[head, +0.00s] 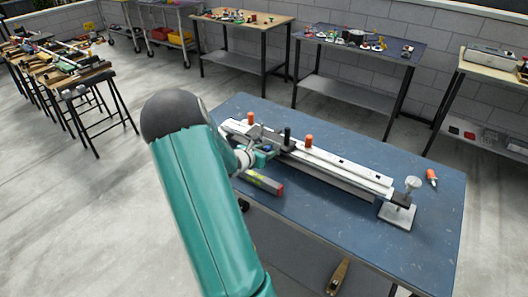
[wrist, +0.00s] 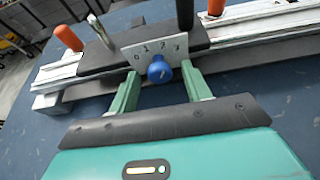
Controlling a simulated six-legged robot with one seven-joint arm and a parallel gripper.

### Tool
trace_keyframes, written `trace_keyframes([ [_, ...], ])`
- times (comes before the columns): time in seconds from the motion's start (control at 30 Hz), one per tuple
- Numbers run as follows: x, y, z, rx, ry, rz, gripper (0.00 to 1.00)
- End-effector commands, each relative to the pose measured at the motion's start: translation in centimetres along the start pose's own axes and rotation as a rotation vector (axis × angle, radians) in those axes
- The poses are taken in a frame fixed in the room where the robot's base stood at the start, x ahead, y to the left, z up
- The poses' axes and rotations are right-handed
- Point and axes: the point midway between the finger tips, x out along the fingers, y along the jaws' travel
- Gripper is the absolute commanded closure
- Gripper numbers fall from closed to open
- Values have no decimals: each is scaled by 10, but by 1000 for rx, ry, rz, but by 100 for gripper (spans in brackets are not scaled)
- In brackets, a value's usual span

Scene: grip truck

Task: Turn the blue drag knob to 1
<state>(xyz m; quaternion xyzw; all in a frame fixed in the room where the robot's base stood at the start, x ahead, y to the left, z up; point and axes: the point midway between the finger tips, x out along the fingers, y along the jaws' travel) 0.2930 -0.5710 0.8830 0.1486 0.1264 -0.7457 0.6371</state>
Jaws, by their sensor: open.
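The blue drag knob (wrist: 160,70) shows in the wrist view on the front of a pale plate (wrist: 139,52) marked 0, 1, 2 and 3. The plate is fixed to a dark carriage on a long white rail. My gripper (wrist: 158,77) is open, with one green finger on each side of the knob. The fingertips reach close to the plate. I cannot tell whether either finger touches the knob. In the head view my gripper (head: 262,157) is at the rail's near side, and my arm partly hides the area. The knob is too small to make out there.
The rail (head: 335,167) lies across the blue table (head: 330,225), with orange and black handles standing up from it. A green and red block (head: 264,183) lies in front. A clamp (head: 400,208) is at the right end, with an orange-tipped bottle (head: 432,177) beyond.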

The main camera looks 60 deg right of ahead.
Motion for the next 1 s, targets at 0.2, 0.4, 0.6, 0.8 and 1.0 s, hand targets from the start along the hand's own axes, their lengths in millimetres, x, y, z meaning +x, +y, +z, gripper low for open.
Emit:
trace_keyframes([
  [0.2,0,0,0,0,0,0,75],
  [0.4,0,0,0,0,0,-1,96],
  [0.6,0,0,0,-20,-1,-9,96],
  [0.8,-1,1,-1,-94,0,-39,96],
  [1.0,-1,3,-1,-226,-1,-93,96],
])
